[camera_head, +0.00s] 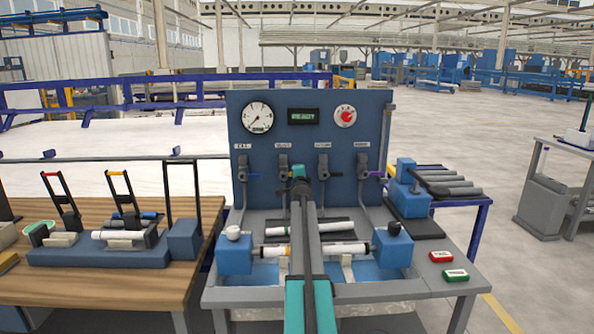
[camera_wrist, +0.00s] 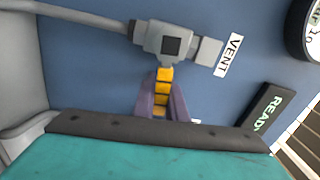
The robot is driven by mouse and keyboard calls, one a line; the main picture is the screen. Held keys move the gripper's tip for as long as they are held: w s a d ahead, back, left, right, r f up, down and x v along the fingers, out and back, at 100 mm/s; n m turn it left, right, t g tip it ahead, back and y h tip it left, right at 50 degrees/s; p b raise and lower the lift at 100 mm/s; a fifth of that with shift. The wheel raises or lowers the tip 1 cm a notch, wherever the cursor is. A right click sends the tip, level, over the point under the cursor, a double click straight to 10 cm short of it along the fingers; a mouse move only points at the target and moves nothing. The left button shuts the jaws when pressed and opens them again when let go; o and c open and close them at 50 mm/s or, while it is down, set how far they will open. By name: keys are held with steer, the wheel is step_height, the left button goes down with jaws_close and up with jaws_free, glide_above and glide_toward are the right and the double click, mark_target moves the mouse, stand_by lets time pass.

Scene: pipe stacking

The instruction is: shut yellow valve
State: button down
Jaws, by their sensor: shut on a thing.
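The yellow valve handle (camera_wrist: 163,90) shows in the wrist view, joined to a grey valve body (camera_wrist: 168,42) beside a VENT label (camera_wrist: 230,55). The handle lies across the line of the grey pipe that leaves the body. My gripper (camera_wrist: 161,98) has its purple fingers shut around the handle, one on each side. In the head view my teal wrist (camera_head: 299,172) is up against the blue panel, at the second valve from the left.
The blue panel (camera_head: 262,105) carries a gauge (camera_head: 257,117), a READY display (camera_head: 303,116), a red knob (camera_head: 345,115) and other valves. Below, white pipes (camera_head: 290,230) lie on the bench between blue blocks. A wooden table (camera_head: 110,285) with a clamp fixture stands left.

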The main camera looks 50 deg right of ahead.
steer(key=shift+f+m, duration=0.45)
steer(key=shift+m, duration=0.25)
steer(key=c, duration=1.8)
jaws_free()
steer(key=shift+s+a, duration=0.1)
steer(key=shift+a, duration=0.05)
steer(key=v, duration=1.3)
steer(key=shift+s+a, duration=0.15)
steer(key=shift+s, duration=0.05)
steer(key=shift+r, duration=0.15)
